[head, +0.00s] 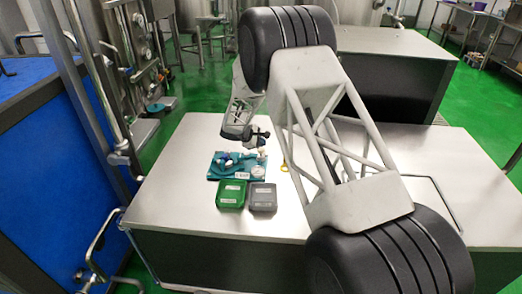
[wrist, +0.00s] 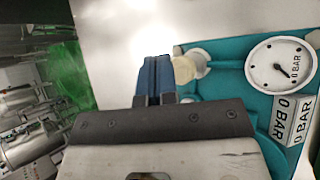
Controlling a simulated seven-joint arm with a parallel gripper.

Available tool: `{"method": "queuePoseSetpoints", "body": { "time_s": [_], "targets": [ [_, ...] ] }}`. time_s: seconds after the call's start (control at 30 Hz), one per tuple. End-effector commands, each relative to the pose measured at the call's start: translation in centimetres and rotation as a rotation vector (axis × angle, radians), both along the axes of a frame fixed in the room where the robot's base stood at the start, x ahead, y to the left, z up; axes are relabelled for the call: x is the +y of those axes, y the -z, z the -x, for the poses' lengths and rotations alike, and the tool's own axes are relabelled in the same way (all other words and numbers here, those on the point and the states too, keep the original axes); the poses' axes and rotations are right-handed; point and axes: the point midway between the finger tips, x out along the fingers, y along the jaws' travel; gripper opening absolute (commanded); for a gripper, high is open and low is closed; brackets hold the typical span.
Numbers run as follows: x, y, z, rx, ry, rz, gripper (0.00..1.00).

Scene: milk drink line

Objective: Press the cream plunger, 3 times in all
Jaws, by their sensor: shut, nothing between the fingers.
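The teal unit (head: 238,175) lies on the metal table, with a small cream knob, likely the cream plunger (head: 262,154), at its back right. In the wrist view the cream plunger (wrist: 187,68) shows just right of the fingertips, partly hidden behind them. I cannot tell whether they touch. My gripper (head: 260,138) is over the back right of the unit; in the wrist view its blue fingers (wrist: 154,70) are shut together and empty. A round white gauge (wrist: 281,66) with a black needle sits on the unit, beside a "0 BAR" label (wrist: 291,119).
A green bin (head: 231,195) and a grey bin (head: 262,198) stand in front of the unit. A small yellow item (head: 285,168) lies to its right. The table (head: 168,190) is bare to the left. My arm covers much of the right side.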

Motion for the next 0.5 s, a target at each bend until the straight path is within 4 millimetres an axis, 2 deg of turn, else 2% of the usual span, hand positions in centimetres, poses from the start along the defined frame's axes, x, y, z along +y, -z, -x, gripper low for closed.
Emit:
{"method": "queuePoseSetpoints", "body": {
  "time_s": [0.27,0.5],
  "targets": [
    [0.0,-0.3,0.0,-0.001,0.001,0.0,0.0],
    [0.0,-1.9,0.0,-0.001,0.001,-0.001,0.0]
  ]
}}
